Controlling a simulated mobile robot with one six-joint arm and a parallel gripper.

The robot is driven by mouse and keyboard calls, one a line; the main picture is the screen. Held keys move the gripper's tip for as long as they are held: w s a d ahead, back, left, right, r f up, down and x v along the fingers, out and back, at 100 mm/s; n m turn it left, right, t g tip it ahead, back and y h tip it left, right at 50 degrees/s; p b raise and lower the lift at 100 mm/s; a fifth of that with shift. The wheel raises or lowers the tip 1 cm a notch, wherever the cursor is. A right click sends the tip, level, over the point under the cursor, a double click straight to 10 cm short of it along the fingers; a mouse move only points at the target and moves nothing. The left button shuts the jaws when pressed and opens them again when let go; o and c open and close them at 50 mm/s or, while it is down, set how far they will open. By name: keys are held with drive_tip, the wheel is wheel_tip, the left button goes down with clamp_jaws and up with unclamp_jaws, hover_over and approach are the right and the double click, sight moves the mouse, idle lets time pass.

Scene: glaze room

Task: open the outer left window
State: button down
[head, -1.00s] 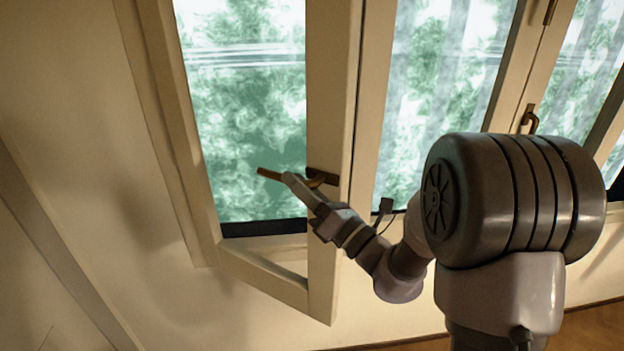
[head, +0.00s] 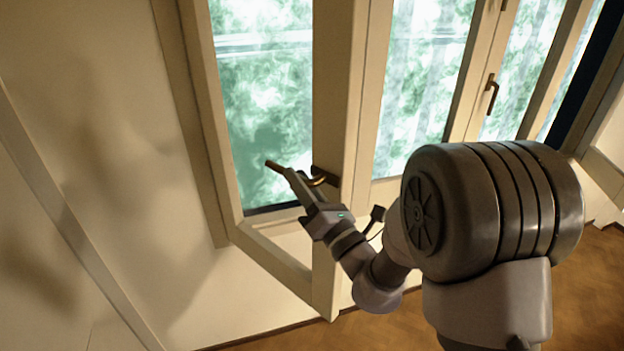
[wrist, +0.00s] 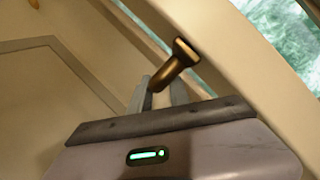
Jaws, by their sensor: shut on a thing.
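The outer left window (head: 331,262) is a cream-framed sash that stands swung out into the room, away from its frame (head: 203,110). Its bronze handle (head: 276,166) sticks out to the left from the sash's free edge. My gripper (head: 298,185) is shut on this handle. In the wrist view the handle (wrist: 181,61) runs down between the two fingers of my gripper (wrist: 158,95). The fingers hide the gripped part of the handle.
Other windows stand to the right, one with a bronze handle (head: 491,94). The plain wall (head: 90,120) is at the left. Wooden floor (head: 590,285) shows clear at the lower right.

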drive_tip(key=shift+s+a+r, duration=0.2)
drive_tip(key=shift+r, duration=0.25)
drive_tip(key=c, duration=1.4)
unclamp_jaws()
drive_tip(key=shift+o, duration=0.6)
drive_tip(key=shift+f, duration=0.2)
drive_tip(key=shift+s+f, duration=0.1)
drive_tip(key=shift+s, duration=0.1)
